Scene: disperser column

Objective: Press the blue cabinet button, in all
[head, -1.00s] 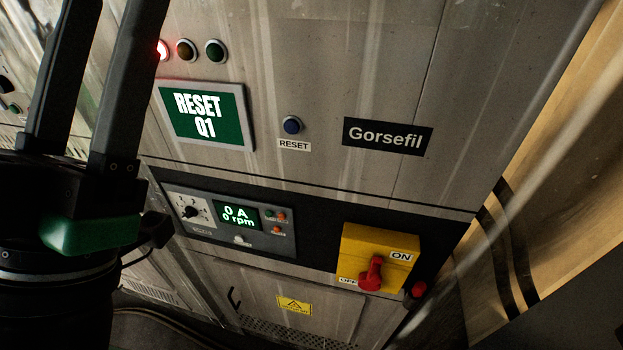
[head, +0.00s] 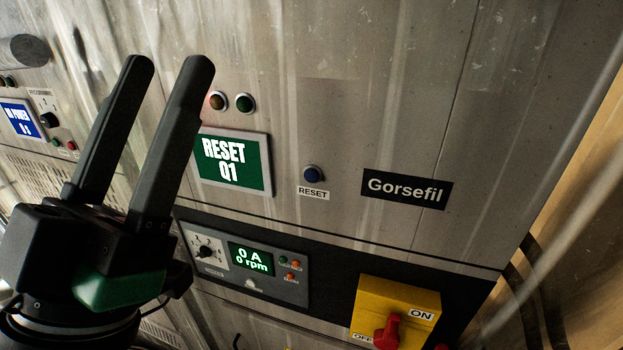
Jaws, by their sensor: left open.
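The blue button (head: 313,174) is on the grey metal cabinet (head: 390,110), with a RESET label (head: 313,193) just below it. It is uncovered and in plain view. My right gripper is not in view.
A yellow switch box (head: 395,305) with a red knob is at the lower right. A drive panel (head: 245,262) reads 0 A and 0 rpm. Two indicator lamps (head: 231,102) sit above the screen. A second panel with a blue screen (head: 20,119) is at far left.

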